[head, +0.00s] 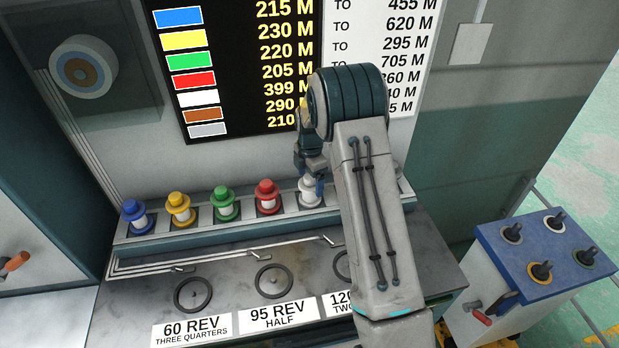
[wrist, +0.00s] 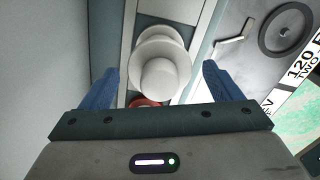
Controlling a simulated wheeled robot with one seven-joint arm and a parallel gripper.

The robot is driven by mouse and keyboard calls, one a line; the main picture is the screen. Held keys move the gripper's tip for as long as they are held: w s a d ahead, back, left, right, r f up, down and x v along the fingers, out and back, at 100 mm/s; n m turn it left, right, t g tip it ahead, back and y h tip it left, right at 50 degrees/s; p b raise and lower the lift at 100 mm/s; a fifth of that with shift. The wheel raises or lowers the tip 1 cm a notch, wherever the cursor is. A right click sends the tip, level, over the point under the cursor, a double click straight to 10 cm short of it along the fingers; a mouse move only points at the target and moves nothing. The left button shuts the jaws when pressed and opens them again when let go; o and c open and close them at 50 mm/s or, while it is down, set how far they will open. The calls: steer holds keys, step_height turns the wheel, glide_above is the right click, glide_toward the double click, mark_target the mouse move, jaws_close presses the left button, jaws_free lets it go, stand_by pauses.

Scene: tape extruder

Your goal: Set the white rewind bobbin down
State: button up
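The white rewind bobbin (head: 308,191) stands upright in the rack, in line with the coloured bobbins and to the right of the red one. My gripper (head: 311,180) is over it and hides part of it, along with my arm. In the wrist view the white bobbin (wrist: 162,72) sits between my two blue fingers. A gap shows on each side, so the gripper is open and does not clasp it. The bobbin's base is partly hidden by its own flange.
The red bobbin (head: 267,196) is the near neighbour on the left, with green (head: 224,204), yellow (head: 180,210) and blue (head: 136,217) bobbins beyond. Ring-marked places (head: 273,281) with labels lie in front. A blue-topped stand (head: 530,262) is at the right.

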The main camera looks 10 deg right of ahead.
steer(key=shift+r, duration=0.1)
step_height(320, 180, up, 12)
steer(key=b, duration=0.2)
steer(key=s+r+m+t, duration=0.1)
steer(key=s+r+m, duration=0.4)
steer(key=s+r, duration=0.25)
steer(key=s+m+t, duration=0.2)
steer(key=s+m, duration=1.4)
steer(key=s, duration=1)
steer(key=shift+s+r+m+t, duration=0.3)
steer(key=shift+r, duration=0.15)
steer(key=shift+a, duration=0.1)
